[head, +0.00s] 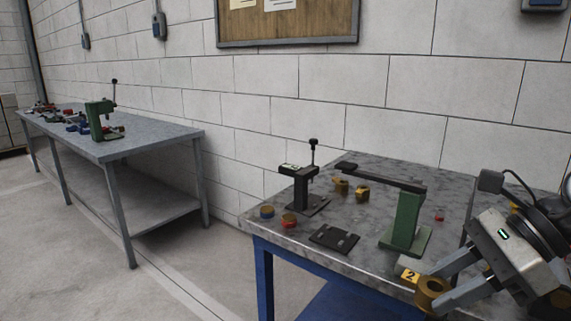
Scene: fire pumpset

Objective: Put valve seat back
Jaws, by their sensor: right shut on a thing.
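My right gripper (440,287) comes in at the lower right. Its two fingers are shut on a brass ring-shaped piece (431,293), which looks like the valve seat. The ring is near the front edge of the near workbench (350,256), by a yellow tag marked 2 (410,276). I cannot tell whether the ring touches the bench. My left gripper is not in view.
Another bench (150,140) stands at left.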

